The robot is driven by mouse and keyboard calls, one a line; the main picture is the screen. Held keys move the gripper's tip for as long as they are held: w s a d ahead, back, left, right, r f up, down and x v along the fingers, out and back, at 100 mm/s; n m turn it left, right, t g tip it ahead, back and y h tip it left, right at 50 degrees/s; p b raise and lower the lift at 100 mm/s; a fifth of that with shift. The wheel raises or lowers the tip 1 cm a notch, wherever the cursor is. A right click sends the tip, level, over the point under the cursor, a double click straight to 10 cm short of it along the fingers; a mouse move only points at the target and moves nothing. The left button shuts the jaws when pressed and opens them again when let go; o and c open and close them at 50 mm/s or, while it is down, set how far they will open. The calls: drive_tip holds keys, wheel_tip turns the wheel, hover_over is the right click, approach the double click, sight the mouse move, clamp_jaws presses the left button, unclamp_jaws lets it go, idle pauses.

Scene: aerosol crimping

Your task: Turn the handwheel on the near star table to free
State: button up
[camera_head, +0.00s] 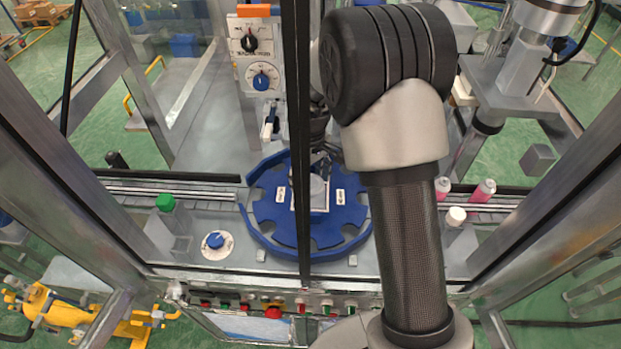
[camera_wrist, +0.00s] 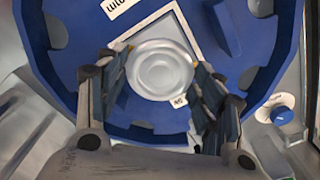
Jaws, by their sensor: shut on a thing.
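The near star table is a blue notched disc (camera_head: 270,212) in the middle of the head view, and it fills much of the wrist view (camera_wrist: 65,65). The handwheel is a round silver knob (camera_wrist: 160,69) at its centre, inside a pale square outline. In the head view the hub area (camera_head: 318,192) is partly hidden by a dark frame post and my gripper. My gripper (camera_head: 322,160) reaches down over the hub. In the wrist view its two dark fingers (camera_wrist: 162,68) are shut on the handwheel, one on each side. Small white labels lie on the disc around it.
A dark upright post (camera_head: 303,120) stands in front of the table. A blue dial knob (camera_head: 215,241) sits on the front left deck. A control box with two dials (camera_head: 255,58) stands behind. Pink bottles (camera_head: 483,190) stand at right. Metal frame members surround the station.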

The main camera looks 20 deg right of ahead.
sight(310, 183)
drive_tip(key=o, duration=1)
drive_tip(key=shift+o, duration=0.2)
drive_tip(key=shift+r, duration=0.1)
wheel_tip(310, 183, up, 7)
drive_tip(key=shift+r, duration=0.2)
